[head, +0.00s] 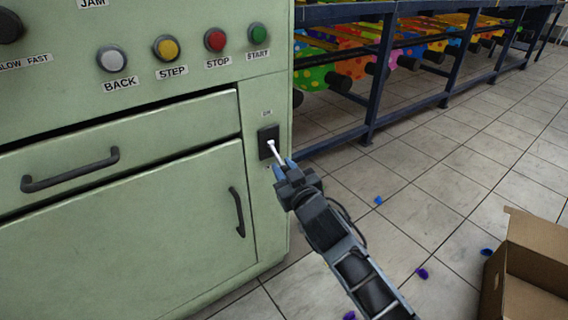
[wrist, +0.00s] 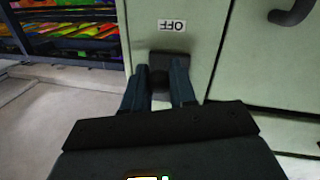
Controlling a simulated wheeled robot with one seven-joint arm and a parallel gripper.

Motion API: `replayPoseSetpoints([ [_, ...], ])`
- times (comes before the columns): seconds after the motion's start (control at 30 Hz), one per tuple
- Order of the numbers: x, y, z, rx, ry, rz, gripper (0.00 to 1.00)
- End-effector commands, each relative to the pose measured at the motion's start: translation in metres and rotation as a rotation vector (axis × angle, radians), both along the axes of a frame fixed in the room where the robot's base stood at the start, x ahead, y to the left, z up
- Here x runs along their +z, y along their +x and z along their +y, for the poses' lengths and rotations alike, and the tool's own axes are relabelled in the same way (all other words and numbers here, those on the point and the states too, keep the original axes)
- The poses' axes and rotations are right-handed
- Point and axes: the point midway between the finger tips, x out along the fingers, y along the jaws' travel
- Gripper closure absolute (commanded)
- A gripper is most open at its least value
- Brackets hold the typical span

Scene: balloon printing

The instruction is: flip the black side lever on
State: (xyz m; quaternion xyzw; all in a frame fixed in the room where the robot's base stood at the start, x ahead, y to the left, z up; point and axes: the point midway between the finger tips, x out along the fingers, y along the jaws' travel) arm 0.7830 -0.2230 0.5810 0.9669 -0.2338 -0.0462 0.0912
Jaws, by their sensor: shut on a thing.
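The side lever (head: 275,150) juts from a black switch plate (head: 265,138) on the right edge of the green machine; its shaft looks pale in the head view and slants down to the right. My gripper (head: 284,167) is shut on its outer end. In the wrist view, my two dark fingers (wrist: 160,90) reach the black plate (wrist: 166,57) from both sides of the lever, which is mostly hidden between them. A white OFF label (wrist: 172,26) appears upside down beside the plate in the wrist view. A small label (head: 266,114) above the plate is too small to read surely.
A door handle (head: 237,212) and a drawer handle (head: 70,170) stick out left of the switch. Several push buttons (head: 215,40) sit above. A blue rack (head: 385,70) stands behind at the right. A cardboard box (head: 530,265) is on the floor at lower right.

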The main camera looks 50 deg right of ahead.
Motion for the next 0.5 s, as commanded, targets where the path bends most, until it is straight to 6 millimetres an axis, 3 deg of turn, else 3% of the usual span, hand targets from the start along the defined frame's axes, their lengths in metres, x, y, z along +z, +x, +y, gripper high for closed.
replayPoseSetpoints([
  [0.03, 0.009, -0.001, 0.001, 0.001, 0.005, 0.016, 1.0],
  [0.5, 0.024, -0.006, 0.003, 0.001, 0.059, 0.2, 1.0],
])
